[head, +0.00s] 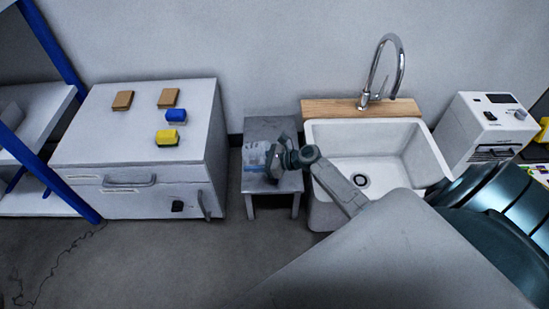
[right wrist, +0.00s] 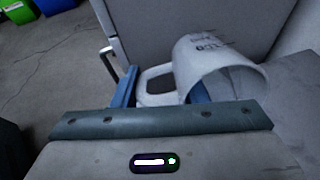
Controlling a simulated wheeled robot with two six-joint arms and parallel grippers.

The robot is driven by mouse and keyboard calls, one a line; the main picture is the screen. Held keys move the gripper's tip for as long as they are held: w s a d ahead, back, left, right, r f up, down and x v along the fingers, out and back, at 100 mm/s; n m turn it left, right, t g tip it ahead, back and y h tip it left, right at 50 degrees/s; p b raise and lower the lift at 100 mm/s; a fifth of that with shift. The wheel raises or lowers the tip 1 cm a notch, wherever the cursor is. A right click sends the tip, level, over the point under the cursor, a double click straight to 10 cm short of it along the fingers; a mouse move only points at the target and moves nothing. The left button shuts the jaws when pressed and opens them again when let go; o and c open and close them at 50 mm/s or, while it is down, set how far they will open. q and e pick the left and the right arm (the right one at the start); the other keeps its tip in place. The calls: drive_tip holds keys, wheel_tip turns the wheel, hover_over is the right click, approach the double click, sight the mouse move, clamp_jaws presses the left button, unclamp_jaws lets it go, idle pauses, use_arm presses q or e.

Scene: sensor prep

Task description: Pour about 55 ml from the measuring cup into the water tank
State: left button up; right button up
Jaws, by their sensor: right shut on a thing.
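The measuring cup (head: 254,157) is a clear-whitish cup with printed marks, over the small grey stool in the head view. In the right wrist view the cup (right wrist: 218,68) shows large, its open mouth towards the lower right. My right gripper (head: 279,160) is at the cup's right side in the head view. In the wrist view a pale loop, apparently the cup's handle (right wrist: 150,99), lies between the fingers of the right gripper (right wrist: 162,92), which is shut on the cup. The liquid level cannot be made out. I cannot pick out a water tank. My left gripper is out of view.
The grey stool (head: 271,128) stands between a white cabinet (head: 75,140), with sponges and brown blocks on top, and a white sink (head: 336,137) with a tall faucet (head: 400,62). A white machine (head: 472,112) stands at the right. Blue-framed shelving (head: 47,45) is at the left.

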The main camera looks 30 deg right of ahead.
drive_tip(key=shift+s+d+b, duration=0.1)
drive_tip(key=shift+b, duration=0.2)
drive_tip(key=shift+s+d+r+t+y+b, duration=0.2)
drive_tip(key=shift+t+y+b, duration=0.2)
drive_tip(key=shift+b, duration=0.4)
drive_tip(key=shift+w+b, duration=0.1)
drive_tip(key=shift+b, duration=0.2)
